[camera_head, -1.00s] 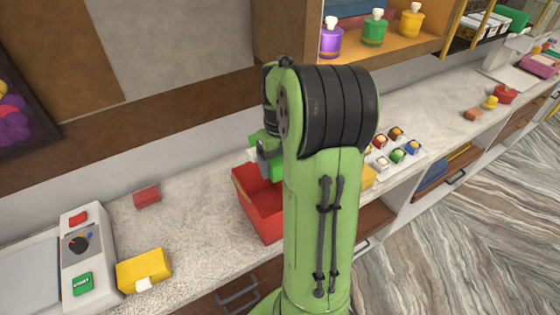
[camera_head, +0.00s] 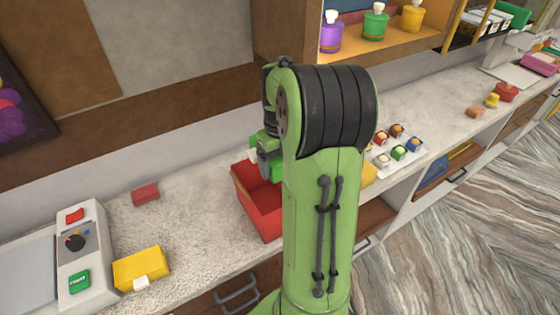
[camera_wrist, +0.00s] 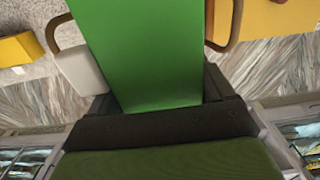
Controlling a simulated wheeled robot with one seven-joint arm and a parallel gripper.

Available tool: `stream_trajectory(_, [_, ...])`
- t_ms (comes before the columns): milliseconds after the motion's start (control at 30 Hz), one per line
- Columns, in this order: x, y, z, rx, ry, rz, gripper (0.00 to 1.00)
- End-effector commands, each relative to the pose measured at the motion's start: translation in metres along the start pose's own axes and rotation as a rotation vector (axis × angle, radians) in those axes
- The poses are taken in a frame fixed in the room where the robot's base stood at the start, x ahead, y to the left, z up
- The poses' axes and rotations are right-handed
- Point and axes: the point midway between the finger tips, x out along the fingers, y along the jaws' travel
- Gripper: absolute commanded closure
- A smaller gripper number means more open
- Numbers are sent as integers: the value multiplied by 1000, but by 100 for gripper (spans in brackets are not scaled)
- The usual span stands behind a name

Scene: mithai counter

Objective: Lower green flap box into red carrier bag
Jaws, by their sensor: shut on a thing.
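The red carrier bag (camera_head: 262,208) stands open on the counter, partly hidden behind my green arm. My gripper (camera_head: 263,160) is at the bag's far upper side in the head view, mostly hidden by the arm. It is shut on the green flap box (camera_head: 277,172), of which only a small part shows there, at the bag's opening. In the wrist view the green box (camera_wrist: 145,45) fills the middle, with a white tab (camera_wrist: 80,70) beside it. How deep the box sits in the bag cannot be told.
A yellow flap box (camera_head: 140,268) and a grey machine with buttons (camera_head: 85,255) stand at left, near a small red block (camera_head: 145,194). A tray of sweets (camera_head: 398,150) lies right of my arm. Bottles (camera_head: 374,24) stand on the shelf above.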

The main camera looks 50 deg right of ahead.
Motion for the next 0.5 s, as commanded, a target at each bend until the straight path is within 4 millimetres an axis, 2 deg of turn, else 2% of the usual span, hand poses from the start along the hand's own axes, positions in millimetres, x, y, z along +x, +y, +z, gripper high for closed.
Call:
stream_trajectory(100, [8, 0, 0, 0, 0, 0, 52])
stream_trajectory(500, [8, 0, 0, 0, 0, 0, 52])
